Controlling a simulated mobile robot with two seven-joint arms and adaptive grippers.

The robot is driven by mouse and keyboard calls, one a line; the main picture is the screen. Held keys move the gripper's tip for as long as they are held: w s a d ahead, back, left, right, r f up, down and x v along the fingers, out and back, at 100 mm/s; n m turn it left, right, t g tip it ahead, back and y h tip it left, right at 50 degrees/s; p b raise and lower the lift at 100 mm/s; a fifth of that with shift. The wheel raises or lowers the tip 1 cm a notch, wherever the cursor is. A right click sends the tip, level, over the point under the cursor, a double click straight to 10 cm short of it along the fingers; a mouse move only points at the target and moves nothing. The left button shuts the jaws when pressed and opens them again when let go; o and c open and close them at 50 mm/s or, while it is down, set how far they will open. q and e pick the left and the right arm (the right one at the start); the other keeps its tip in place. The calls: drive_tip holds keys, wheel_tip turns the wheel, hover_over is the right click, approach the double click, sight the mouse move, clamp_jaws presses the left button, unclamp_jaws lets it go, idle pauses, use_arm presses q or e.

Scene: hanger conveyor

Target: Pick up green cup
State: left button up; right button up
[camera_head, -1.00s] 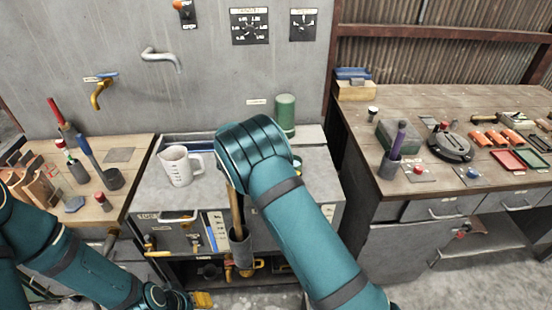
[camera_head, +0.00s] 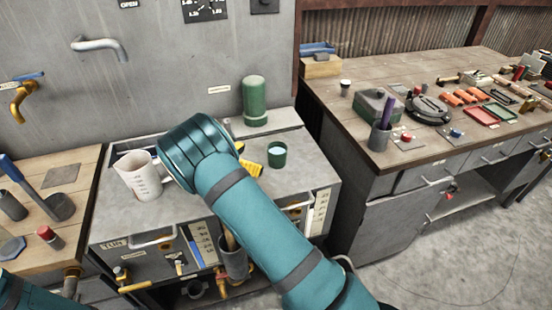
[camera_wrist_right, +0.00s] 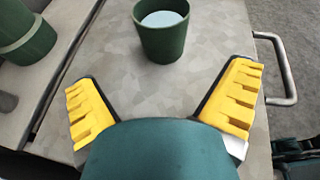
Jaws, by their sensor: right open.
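The green cup (camera_head: 277,154) stands upright on the grey metal counter, with something pale inside it. In the right wrist view the green cup (camera_wrist_right: 163,38) is ahead of the open fingers, at the top middle, and the fingers do not touch it. My right gripper (camera_wrist_right: 163,103) is open and empty, with its yellow fingers spread. In the head view my right wrist hides most of the gripper; a yellow finger (camera_head: 250,167) shows just left of the cup. Only a piece of my left arm shows at the lower left; its gripper is out of the picture.
A white measuring jug (camera_head: 142,177) stands left of my right wrist. A tall green canister (camera_head: 255,101) stands behind the cup; it also shows in the right wrist view (camera_wrist_right: 26,35). A wooden workbench (camera_head: 345,110) with tools is at the right. The counter right of the cup is clear.

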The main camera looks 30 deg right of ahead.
sight(269, 159)
drive_tip(key=x, duration=0.3)
drive_tip(key=shift+d+f, duration=0.1)
drive_tip(key=shift+f, duration=0.05)
drive_tip(key=shift+s+x, duration=0.15)
drive_tip(key=shift+x, duration=1.2)
drive_tip(key=shift+s+x, duration=0.2)
drive_tip(key=shift+x, duration=1.15)
drive_tip(key=c, duration=1.4)
